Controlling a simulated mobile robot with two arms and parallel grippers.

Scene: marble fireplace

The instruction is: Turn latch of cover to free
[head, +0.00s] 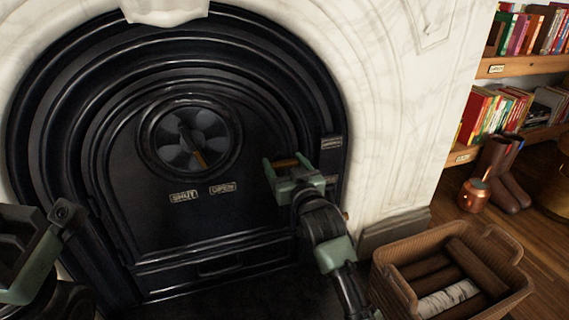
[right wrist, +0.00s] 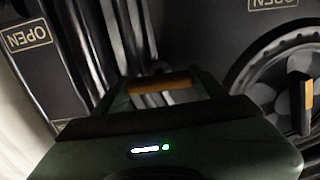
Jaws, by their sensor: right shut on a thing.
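The cover (head: 135,215) is a black arched metal door in the fireplace, standing in its frame. The latch (head: 286,162) shows as a short wood-coloured handle at the cover's right edge. My right gripper (head: 288,167) is shut on it, and the jaws hide most of it. In the right wrist view the latch handle (right wrist: 160,85) lies crosswise between the fingers of my right gripper (right wrist: 163,91).
A round vent (head: 190,137) with a wooden-tipped lever sits in the cover, above SHUT (head: 184,196) and OPEN (head: 222,188) plates. Another OPEN plate (right wrist: 27,36) is on the frame near the latch. A log basket (head: 392,283) stands at the lower right, near my right arm.

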